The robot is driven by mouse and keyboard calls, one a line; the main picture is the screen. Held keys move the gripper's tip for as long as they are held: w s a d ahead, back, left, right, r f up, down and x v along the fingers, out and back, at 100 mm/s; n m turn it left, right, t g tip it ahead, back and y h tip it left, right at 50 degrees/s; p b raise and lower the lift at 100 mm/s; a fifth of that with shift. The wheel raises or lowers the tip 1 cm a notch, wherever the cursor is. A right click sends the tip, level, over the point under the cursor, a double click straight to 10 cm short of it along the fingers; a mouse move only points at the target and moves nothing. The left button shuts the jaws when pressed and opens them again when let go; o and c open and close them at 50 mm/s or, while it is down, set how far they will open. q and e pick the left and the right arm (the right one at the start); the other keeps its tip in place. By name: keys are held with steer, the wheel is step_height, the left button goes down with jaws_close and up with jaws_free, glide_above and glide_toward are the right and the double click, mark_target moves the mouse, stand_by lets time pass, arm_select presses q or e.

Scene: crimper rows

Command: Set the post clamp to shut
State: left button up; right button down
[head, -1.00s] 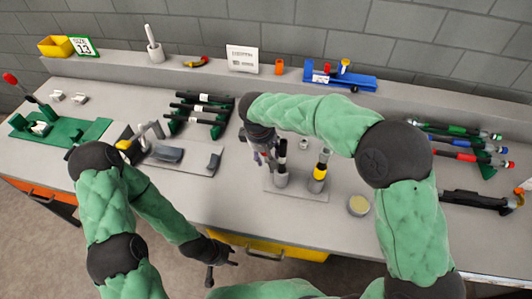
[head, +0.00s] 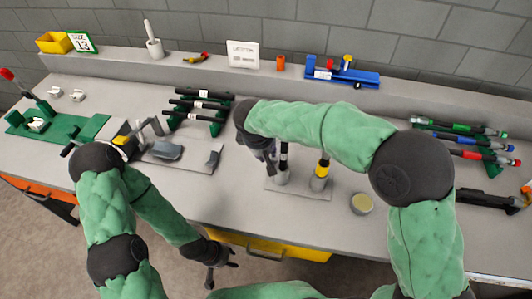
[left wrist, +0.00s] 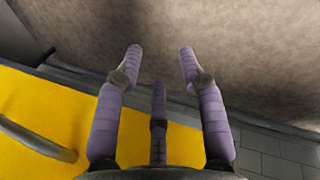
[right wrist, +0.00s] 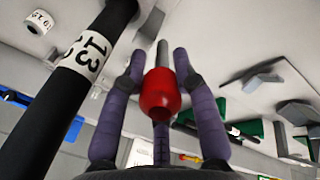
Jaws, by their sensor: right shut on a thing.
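The post clamp's base plate (head: 300,190) lies on the bench and carries two upright posts. The left post (head: 283,170) is dark with a white label; the right post (head: 320,172) has a yellow band. My right gripper (head: 270,158) is just left of the left post. In the right wrist view, my right gripper (right wrist: 160,68) is shut on a red knob (right wrist: 160,95) on a grey rod. A black post with a "13" label (right wrist: 88,55) stands beside it, apart from the fingers. My left gripper (head: 226,262) is open and empty at the bench front; its spread fingers (left wrist: 160,55) show in the left wrist view.
A grey fixture (head: 205,165) and a rack of dark tools (head: 200,105) stand left of the posts. A round tin (head: 362,204) is to their right. A yellow drawer (head: 290,251) is below the bench edge. My right forearm hides part of the bench behind.

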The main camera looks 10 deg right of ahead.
steer(key=shift+s+a+f+t+h+b, duration=0.2)
steer(key=shift+s+f+t+h+b, duration=0.4)
steer(key=shift+t+b, duration=0.85)
steer(key=shift+s+a+f+t+h+b, duration=0.25)
steer(key=shift+s+f+t+b, duration=0.6)
steer(key=shift+b, duration=1.1)
steer(key=shift+s+d+r, duration=0.1)
steer(key=shift+s, duration=0.1)
